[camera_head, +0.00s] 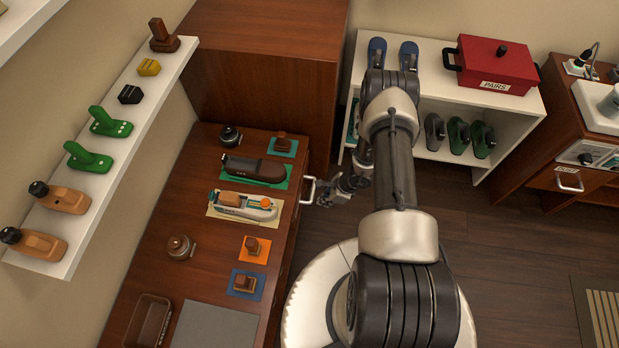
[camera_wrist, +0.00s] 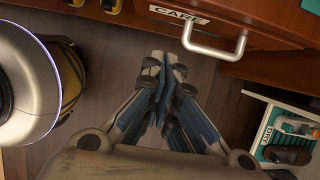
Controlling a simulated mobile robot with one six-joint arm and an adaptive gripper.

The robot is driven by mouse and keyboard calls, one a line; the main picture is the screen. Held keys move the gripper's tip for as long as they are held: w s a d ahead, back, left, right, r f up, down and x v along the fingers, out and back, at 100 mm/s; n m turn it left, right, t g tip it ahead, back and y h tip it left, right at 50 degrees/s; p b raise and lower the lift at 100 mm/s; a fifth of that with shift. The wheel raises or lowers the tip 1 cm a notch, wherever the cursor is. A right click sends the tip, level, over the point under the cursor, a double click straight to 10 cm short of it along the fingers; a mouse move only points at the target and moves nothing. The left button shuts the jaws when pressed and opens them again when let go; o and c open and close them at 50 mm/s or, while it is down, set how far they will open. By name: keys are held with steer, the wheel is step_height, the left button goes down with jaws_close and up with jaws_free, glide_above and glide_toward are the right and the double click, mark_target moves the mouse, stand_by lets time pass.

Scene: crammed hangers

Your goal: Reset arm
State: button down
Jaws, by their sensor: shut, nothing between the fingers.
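My gripper (camera_head: 340,190) is near the right side of the brown wooden cabinet, close to a metal drawer handle (camera_head: 308,190). In the wrist view my gripper (camera_wrist: 165,75) has its fingers together and nothing between them. It points toward a drawer front with a silver handle (camera_wrist: 215,42) and a label (camera_wrist: 178,13) reading CARE. The fingertips look apart from the handle. In the head view my arm (camera_head: 395,150) reaches forward from my base, with its forearm bent left toward the cabinet.
The wooden top (camera_head: 210,295) holds several items on coloured mats. A white wall shelf (camera_head: 125,140) is on the left. A white shelf unit (camera_head: 420,88) with a red PAIRS box (camera_head: 493,65) stands behind. Open floor (camera_head: 500,250) lies to the right.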

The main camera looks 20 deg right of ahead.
steer(key=w+a+r+n, duration=0.1)
steer(key=w+r+n, duration=0.15)
steer(key=r, duration=0.45)
steer(key=w+a+r+n+t+y, duration=0.1)
steer(key=w+r+n, duration=0.1)
steer(key=w+r, duration=0.3)
steer(key=w+a+r+n, duration=0.1)
steer(key=w+r+n, duration=0.1)
steer(key=r, duration=0.6)
steer(key=s+a+r+n, duration=0.1)
steer(key=a+r+n, duration=0.2)
steer(key=r, duration=0.7)
steer(key=s+a+r+n, duration=0.1)
steer(key=a+r+n, duration=0.25)
steer(key=r, duration=0.65)
steer(key=s+a+r+n+h, duration=0.1)
steer(key=s+a+r+n, duration=0.25)
steer(key=s+r, duration=0.3)
steer(key=s+a+r+n, duration=0.2)
steer(key=s+r+n, duration=0.2)
steer(key=s+r, duration=0.3)
steer(key=s+d+r+n+h, duration=0.1)
steer(key=s+d+r+n, duration=0.1)
steer(key=s, duration=0.4)
steer(key=s+d+r+n+t+h, duration=0.1)
steer(key=s+r+n+h, duration=0.1)
steer(key=s, duration=0.4)
steer(key=shift+d+r+h, duration=0.3)
steer(key=shift+d+r, duration=0.1)
steer(key=shift+r, duration=0.2)
